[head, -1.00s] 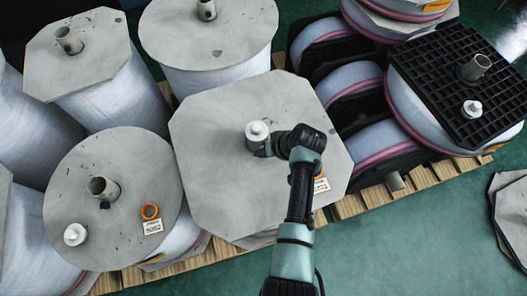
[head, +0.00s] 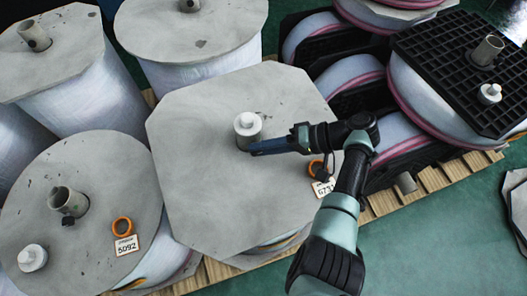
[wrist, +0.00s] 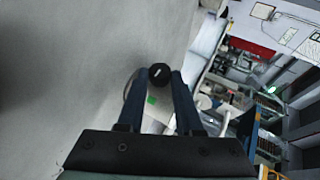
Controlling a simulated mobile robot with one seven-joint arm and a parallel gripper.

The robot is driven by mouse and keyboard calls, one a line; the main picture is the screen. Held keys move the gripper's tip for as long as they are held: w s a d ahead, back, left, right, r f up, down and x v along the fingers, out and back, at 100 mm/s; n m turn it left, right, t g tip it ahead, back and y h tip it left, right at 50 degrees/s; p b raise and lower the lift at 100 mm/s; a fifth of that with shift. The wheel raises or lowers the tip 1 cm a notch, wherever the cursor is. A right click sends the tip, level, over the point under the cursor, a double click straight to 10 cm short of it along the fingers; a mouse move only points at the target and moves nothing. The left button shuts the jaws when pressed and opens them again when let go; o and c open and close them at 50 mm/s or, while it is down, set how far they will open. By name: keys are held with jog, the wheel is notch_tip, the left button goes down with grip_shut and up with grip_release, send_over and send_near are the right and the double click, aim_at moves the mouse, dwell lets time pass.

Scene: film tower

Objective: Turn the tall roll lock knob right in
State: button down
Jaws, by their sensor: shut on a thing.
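The tall roll has a grey octagonal top plate (head: 200,165), with a short core tube (head: 247,138) and a white cap (head: 247,121) at its middle. My gripper (head: 256,148) reaches in from the right at the core's lower front side. In the wrist view a small dark round knob (wrist: 160,74) with a pale line on its face sits between the fingertips of my gripper (wrist: 160,82), which is shut on it. In the head view the fingers hide the knob.
An orange ring (head: 312,170) and a number tag (head: 324,189) lie near the plate's right edge, beside my arm. Another roll (head: 90,190) stands at left, with its own cap (head: 32,258). Black-framed rolls (head: 455,65) stand at right. Green floor (head: 440,230) is clear at lower right.

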jog(key=shift+s+f+y, duration=0.1)
jog(key=shift+y, duration=0.2)
jog(key=c, duration=0.6)
grip_release()
jog(key=b+v, duration=0.1)
jog(key=v, duration=1.2)
jog(key=shift+w, duration=0.25)
